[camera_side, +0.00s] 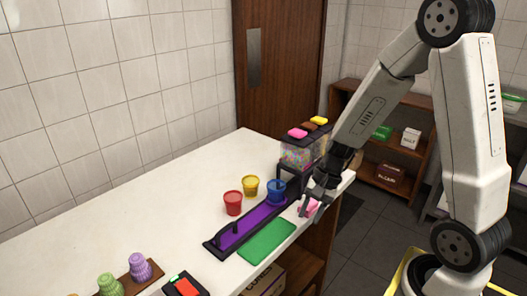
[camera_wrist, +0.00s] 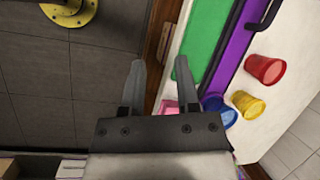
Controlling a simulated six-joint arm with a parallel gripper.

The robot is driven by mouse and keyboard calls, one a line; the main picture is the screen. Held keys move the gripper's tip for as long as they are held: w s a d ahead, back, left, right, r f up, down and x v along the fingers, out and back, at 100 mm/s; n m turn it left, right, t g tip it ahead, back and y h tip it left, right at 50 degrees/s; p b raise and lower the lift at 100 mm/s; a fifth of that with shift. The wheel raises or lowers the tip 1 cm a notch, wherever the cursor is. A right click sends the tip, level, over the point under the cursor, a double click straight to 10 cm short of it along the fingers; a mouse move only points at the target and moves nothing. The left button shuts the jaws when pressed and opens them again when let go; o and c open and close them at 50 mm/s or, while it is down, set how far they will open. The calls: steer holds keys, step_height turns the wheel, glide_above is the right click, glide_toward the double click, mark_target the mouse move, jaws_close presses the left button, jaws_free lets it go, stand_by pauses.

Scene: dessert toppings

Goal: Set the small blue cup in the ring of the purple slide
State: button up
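The small blue cup (camera_side: 276,193) stands at the far end of the purple slide (camera_side: 240,228), a long purple strip in a black frame. In the wrist view the blue cup (camera_wrist: 228,118) shows by the end of the purple slide (camera_wrist: 228,58), partly hidden by my gripper. I cannot tell whether the cup sits inside the ring or beside it. My gripper (camera_wrist: 160,64) is open and empty, its fingers apart. In the side view my gripper (camera_side: 312,208) is to the right of the cup, near the counter's right edge and apart from the cup.
A red cup (camera_side: 233,203) and a yellow cup (camera_side: 250,186) stand left of the slide. A green mat (camera_side: 267,241) lies to its right. A topping dispenser (camera_side: 297,155) stands behind. A pink item (camera_wrist: 169,106) is near my gripper.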

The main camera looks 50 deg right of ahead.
steer(key=s+a+r+n+t+h, duration=0.1)
steer(key=s+a+r+n+h, duration=0.1)
steer(key=n, duration=1.1)
steer(key=a+r+h, duration=0.1)
steer(key=a+h, duration=0.1)
steer(key=shift+s+a+r+t+h, duration=0.15)
steer(key=shift+s+a+t+h, duration=0.05)
steer(key=shift+a+t+h, duration=0.1)
